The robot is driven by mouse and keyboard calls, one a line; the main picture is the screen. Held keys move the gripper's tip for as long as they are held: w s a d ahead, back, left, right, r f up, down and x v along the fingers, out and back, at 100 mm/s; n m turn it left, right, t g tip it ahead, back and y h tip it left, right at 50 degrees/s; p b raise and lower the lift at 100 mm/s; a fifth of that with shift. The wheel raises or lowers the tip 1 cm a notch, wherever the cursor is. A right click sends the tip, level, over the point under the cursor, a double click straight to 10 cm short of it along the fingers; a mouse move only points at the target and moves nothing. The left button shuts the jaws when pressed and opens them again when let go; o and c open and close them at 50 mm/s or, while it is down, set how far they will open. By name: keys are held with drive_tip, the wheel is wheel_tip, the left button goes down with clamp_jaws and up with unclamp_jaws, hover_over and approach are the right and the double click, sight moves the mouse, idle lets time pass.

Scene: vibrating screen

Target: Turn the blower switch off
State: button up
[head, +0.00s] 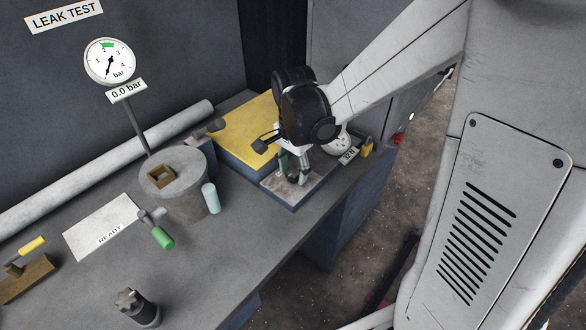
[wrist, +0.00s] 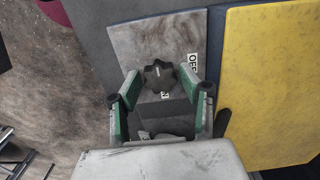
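The switch is a dark lobed knob (wrist: 160,77) on a worn grey plate (wrist: 138,45) in the wrist view. A white OFF label (wrist: 193,64) is at its right, and a partly hidden label (wrist: 165,95) lies just below it. A small light mark on the knob points up in the picture. My gripper (wrist: 162,92) is open, its green-padded fingers left and right of the knob with gaps on both sides; I cannot tell the height between them. In the head view my gripper (head: 293,168) is over the plate (head: 317,178), and the arm hides most of the knob.
A yellow panel (wrist: 262,85) lies beside the plate. On the bench stand a grey cylinder (head: 178,184), a green-handled valve (head: 162,237) and a black knob (head: 138,307). A gauge (head: 109,61) reads near zero. A small dial (head: 340,143) is close to my gripper.

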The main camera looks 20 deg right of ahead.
drive_tip(key=c, duration=0.7)
drive_tip(key=shift+o, duration=0.2)
drive_tip(key=shift+n, duration=0.4)
drive_tip(key=n+b, duration=0.1)
drive_tip(key=n, duration=0.1)
drive_tip(key=shift+n, duration=0.4)
drive_tip(key=n+b, duration=0.1)
drive_tip(key=n, duration=0.2)
drive_tip(key=shift+n+b, duration=0.3)
drive_tip(key=shift+n, duration=0.1)
drive_tip(key=n+b, duration=0.1)
drive_tip(key=n, duration=0.4)
drive_tip(key=n+b, duration=0.1)
drive_tip(key=n, duration=0.4)
drive_tip(key=shift+n, duration=0.3)
